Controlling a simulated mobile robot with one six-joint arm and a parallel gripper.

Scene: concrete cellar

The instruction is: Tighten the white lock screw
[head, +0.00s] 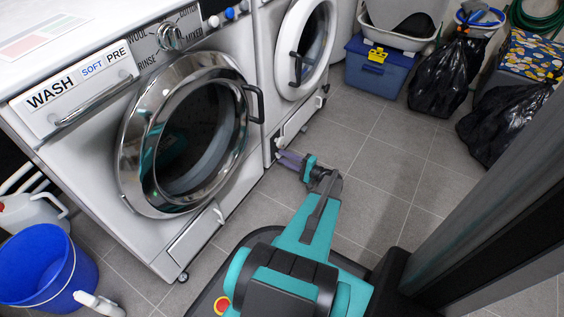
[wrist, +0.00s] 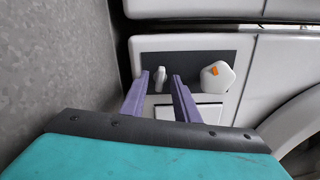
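A small white upright piece, by its look the lock screw (wrist: 160,80), sits on the dark strip of a low panel on the second machine. My gripper (wrist: 161,76) is open, with one purple finger on each side of this piece. Gaps show between it and both fingers; I cannot tell whether the fingertips reach its depth. In the head view my gripper (head: 281,153) is low at the near lower corner of the second machine (head: 278,90). There the screw is too small or hidden to make out.
A larger white cap (wrist: 216,77) with an orange mark sits right of my gripper on the same strip.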

